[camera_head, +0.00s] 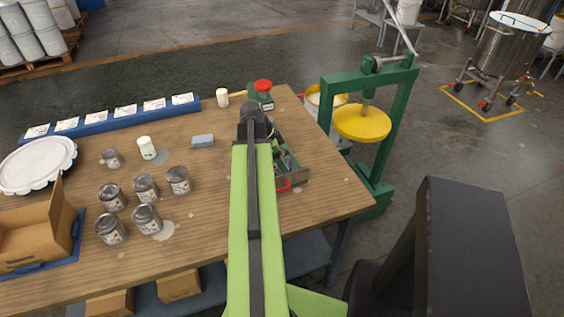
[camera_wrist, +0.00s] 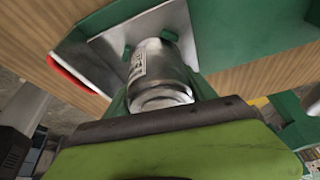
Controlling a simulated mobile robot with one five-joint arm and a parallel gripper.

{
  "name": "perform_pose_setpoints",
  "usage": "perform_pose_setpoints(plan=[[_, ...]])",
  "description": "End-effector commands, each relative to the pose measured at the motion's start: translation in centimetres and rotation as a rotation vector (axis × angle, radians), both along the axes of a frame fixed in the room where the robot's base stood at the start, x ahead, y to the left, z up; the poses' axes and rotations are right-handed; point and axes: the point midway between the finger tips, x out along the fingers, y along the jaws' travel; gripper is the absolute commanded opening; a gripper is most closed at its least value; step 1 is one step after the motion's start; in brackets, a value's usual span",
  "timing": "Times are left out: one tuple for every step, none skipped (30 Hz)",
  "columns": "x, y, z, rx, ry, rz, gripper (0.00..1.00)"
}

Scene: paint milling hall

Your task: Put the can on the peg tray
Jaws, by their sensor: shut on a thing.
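A metal can (camera_wrist: 158,72) with a pale label fills the middle of the wrist view, tilted in the picture, just beyond the dark front edge of my arm. My gripper (camera_head: 262,124) is shut on it, over the right part of the wooden table. In the head view my arm hides most of the can. A grey plate and green surfaces lie close behind the can in the wrist view. Several similar cans (camera_head: 146,219) stand on the table to the left. I cannot tell for sure which thing is the peg tray, and pegs do not show clearly.
A green device with a red knob (camera_head: 263,86) stands beyond. A green press (camera_head: 362,121) is at the right. A blue strip (camera_head: 188,109) with white cards lines the back edge.

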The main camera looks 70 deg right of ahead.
Motion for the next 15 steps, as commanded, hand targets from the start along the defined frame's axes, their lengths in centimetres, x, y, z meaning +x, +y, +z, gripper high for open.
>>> perform_pose_setpoints(plan=[[-0.04,0.04,-0.4,0.003,-0.001,-0.001,0.07],[-0.03,0.05,-0.29,0.002,-0.001,-0.002,0.67],[-0.04,0.06,-0.24,0.004,-0.001,-0.002,0.72],[-0.04,0.06,-0.24,0.004,-0.001,-0.002,0.76],[-0.04,0.06,-0.25,0.004,-0.001,-0.002,0.8],[-0.04,0.06,-0.26,0.004,-0.001,-0.002,0.85],[-0.05,0.05,-0.26,0.004,-0.001,-0.002,0.86],[-0.07,0.05,-0.27,0.004,-0.001,-0.002,0.86],[-0.07,0.04,-0.28,0.004,-0.001,-0.002,0.86],[-0.07,0.05,-0.28,0.004,-0.001,-0.002,0.86],[-0.09,0.04,-0.28,0.004,-0.001,-0.002,0.86],[-0.09,0.04,-0.29,0.004,-0.001,-0.002,0.86],[-0.11,0.04,-0.27,0.004,-0.001,-0.002,0.86],[-0.11,0.04,-0.22,0.004,-0.001,-0.002,0.86],[-0.11,0.04,-0.09,0.004,-0.001,-0.002,0.86]])
